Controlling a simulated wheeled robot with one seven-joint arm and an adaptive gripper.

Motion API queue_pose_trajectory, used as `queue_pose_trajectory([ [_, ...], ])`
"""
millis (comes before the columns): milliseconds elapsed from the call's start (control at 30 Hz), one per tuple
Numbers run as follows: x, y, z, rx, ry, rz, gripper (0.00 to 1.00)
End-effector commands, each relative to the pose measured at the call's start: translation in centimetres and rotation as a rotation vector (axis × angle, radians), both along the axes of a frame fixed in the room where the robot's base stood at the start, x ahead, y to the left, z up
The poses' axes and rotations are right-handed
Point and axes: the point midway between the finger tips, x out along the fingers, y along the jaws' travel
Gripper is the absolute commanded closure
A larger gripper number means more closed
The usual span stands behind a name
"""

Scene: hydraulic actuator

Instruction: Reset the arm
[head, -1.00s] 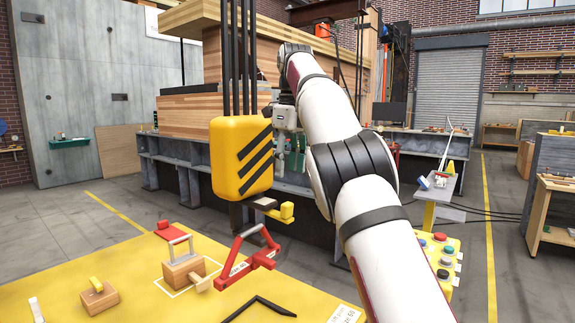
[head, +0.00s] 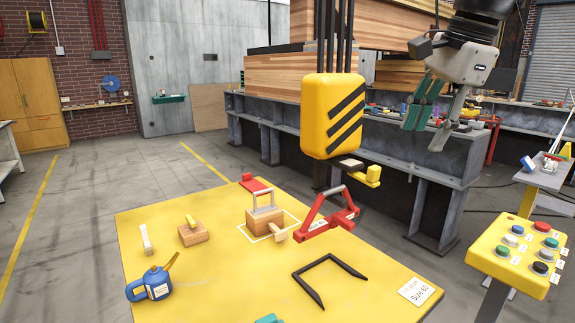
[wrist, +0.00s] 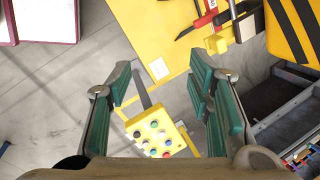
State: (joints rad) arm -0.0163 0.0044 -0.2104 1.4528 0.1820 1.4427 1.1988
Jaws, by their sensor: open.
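My gripper (head: 427,130) hangs at the upper right of the head view, with green-padded fingers pointing down and apart. It is open, with nothing between the fingers. In the wrist view the two fingers (wrist: 160,75) stand wide apart over the floor, the table edge and a yellow button panel. Most of my arm is outside the head view; only its dark wrist end shows at the top right.
A yellow-and-black hook block (head: 333,115) hangs over the yellow table (head: 215,290), with a red frame (head: 328,218) below it. A wooden block (head: 265,222) and blue oil can (head: 150,283) stand on the table. The button panel (head: 515,252) is at right. Floor at left is clear.

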Motion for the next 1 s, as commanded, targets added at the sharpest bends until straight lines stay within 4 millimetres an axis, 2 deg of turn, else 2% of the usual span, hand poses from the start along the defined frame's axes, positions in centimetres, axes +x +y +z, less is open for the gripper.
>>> queue_pose_trajectory([
  [33, -2.0, 0.4, -0.5, -0.023, -0.024, 0.083, 0.53],
  [267, -9.9, 2.2, -4.9, -0.196, -0.13, 0.516, 0.53],
  [400, -14.7, 3.1, -8.7, -0.328, -0.182, 0.784, 0.53],
  [600, -20.1, 3.9, -14.2, -0.507, -0.225, 1.11, 0.53],
  [700, -21.6, 4.0, -16.2, -0.566, -0.23, 1.213, 0.53],
  [800, -22.4, 4.1, -17.2, -0.599, -0.232, 1.269, 0.53],
  [1000, -22.6, 4.1, -17.6, -0.609, -0.232, 1.289, 0.53],
])
